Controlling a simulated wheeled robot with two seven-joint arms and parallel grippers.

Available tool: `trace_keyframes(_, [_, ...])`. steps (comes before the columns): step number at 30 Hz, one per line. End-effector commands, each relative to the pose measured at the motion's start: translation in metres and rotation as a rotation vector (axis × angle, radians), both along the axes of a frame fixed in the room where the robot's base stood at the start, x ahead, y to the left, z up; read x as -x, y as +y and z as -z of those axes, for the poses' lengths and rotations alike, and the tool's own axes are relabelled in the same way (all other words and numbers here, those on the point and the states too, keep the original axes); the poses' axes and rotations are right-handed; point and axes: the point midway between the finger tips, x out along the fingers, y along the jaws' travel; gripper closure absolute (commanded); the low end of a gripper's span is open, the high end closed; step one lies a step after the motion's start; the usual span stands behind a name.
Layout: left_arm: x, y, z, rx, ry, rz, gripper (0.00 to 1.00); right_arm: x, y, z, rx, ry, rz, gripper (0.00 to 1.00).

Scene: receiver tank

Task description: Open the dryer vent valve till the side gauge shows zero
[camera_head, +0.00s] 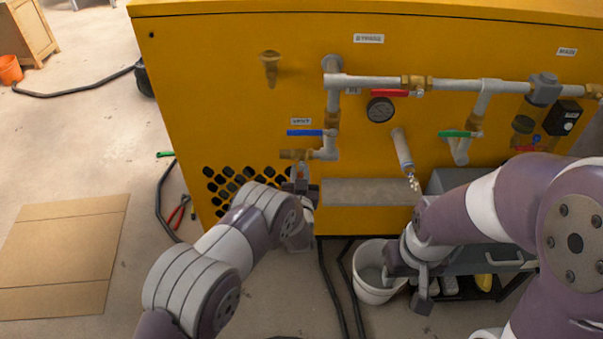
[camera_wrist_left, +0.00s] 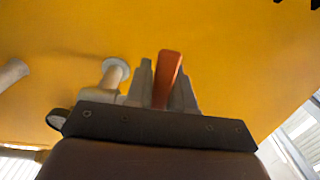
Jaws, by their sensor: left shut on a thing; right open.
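My left gripper (camera_head: 303,176) is at the yellow panel, just below a brass fitting (camera_head: 294,154) at the end of the grey pipe. In the left wrist view its fingers (camera_wrist_left: 166,75) are shut around an orange-brown lever (camera_wrist_left: 170,66). In the head view the arm hides this lever. A blue lever (camera_head: 305,132) lies level above, under a small label. The round dark gauge (camera_head: 380,110) is on the panel to the right; its needle is too small to read. My right gripper (camera_head: 408,287) is open and empty, low beside a white bucket.
Red (camera_head: 389,92) and green (camera_head: 455,134) levers sit on the pipework. The white bucket (camera_head: 370,291) stands below the panel. A grey ledge (camera_head: 370,191) juts out between the arms. Cardboard (camera_head: 60,255) and red-handled pliers (camera_head: 178,211) lie on the left floor.

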Motion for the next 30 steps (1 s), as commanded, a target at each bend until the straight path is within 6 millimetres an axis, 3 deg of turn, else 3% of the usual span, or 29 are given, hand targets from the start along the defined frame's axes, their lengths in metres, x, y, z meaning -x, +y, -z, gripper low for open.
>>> trace_keyframes(15, [0.0, 0.019, -0.006, -0.365, 0.001, -0.001, 1.0, 0.0, 0.0, -0.007, 0.0, 0.0, 0.0, 0.57])
trace_keyframes(30, [0.0, 0.024, -0.009, -0.506, 0.001, 0.0, 1.0, 0.0, 0.0, -0.01, 0.0, 0.0, 0.0, 0.57])
